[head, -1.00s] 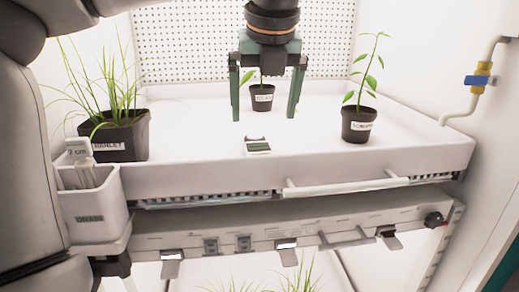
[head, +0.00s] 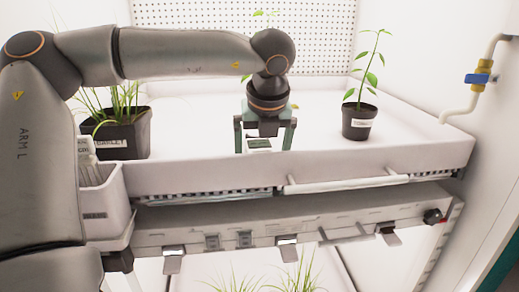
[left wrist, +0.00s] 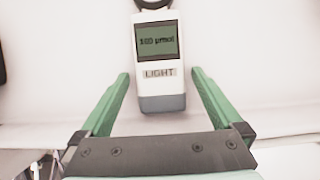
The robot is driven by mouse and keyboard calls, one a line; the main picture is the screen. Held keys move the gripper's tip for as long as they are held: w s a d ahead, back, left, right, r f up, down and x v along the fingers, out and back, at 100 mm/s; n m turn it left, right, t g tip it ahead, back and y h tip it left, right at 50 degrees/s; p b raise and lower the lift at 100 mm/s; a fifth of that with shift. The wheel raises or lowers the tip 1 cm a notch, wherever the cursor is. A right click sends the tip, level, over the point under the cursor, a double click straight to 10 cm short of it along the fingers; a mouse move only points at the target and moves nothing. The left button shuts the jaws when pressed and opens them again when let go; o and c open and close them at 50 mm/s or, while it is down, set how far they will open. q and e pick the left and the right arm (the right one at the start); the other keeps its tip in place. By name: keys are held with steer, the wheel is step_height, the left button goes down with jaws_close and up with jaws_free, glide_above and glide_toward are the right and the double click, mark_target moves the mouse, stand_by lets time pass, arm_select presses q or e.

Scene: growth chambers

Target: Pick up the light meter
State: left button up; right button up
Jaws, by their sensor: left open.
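The light meter (head: 259,144) lies flat on the white tray (head: 400,150) near its front edge. In the left wrist view my left gripper (left wrist: 160,80) is open, with green fingers on both sides of the meter's lower end and gaps between. My right gripper is not in view.
A potted seedling (head: 360,122) stands to the right of the meter, and a grass pot (head: 122,135) to the left. A bin of labels (head: 100,200) hangs at the tray's front left corner. A small plant behind is mostly hidden by my arm.

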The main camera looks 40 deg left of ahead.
arm_select(q)
jaws_close()
stand_by(0.8)
steer(key=shift+r, duration=0.15)
